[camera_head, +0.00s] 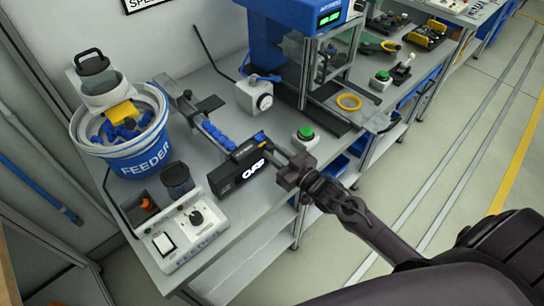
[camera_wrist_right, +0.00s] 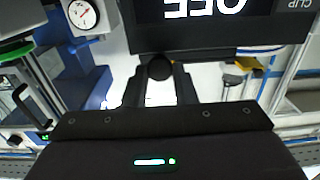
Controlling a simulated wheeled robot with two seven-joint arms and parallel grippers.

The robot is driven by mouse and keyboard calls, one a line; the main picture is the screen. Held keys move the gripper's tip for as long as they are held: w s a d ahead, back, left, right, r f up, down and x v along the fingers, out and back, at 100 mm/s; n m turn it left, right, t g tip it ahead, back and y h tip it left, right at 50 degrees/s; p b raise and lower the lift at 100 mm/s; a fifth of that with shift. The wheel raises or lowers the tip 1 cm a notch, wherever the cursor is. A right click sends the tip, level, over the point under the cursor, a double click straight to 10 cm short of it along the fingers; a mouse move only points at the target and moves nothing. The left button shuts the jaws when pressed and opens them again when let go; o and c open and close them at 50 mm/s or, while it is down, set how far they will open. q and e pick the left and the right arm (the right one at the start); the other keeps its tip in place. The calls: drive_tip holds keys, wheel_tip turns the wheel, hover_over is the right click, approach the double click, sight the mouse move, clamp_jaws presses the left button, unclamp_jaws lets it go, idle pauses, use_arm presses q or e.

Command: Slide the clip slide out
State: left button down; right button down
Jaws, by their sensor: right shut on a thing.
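The clip slide shows in the wrist view as a round dark knob (camera_wrist_right: 160,67) at the front of a black unit. My right gripper (camera_head: 283,170) is at the near end of the clip track, beside the black display box (camera_head: 238,172). In the wrist view my right gripper (camera_wrist_right: 160,82) has its fingers closed around the knob. The body of the slide is largely hidden by my gripper in the head view. The display shows large white letters, upside down in the wrist view, with a CLIP label at the right. My left gripper is not in view.
Blue clips line the track (camera_head: 218,137) leading from the blue FEEDER bucket (camera_head: 122,160). A control box (camera_head: 182,232), a green button (camera_head: 306,133), a yellow ring (camera_head: 348,102) and a blue press (camera_head: 290,30) stand on the bench. Open floor lies right of the bench.

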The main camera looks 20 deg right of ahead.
drive_tip(key=c, duration=1.2)
unclamp_jaws()
drive_tip(key=shift+w+d, duration=0.15)
drive_tip(key=shift+d, duration=0.2)
drive_tip(key=shift+a, duration=0.1)
drive_tip(key=shift+s, duration=0.3)
drive_tip(key=b+v, duration=0.1)
drive_tip(key=v, duration=0.5)
drive_tip(key=shift+f, duration=0.1)
drive_tip(key=shift+s+d+b, duration=0.3)
drive_tip(key=shift+s+d, duration=0.05)
drive_tip(key=shift+s, duration=0.25)
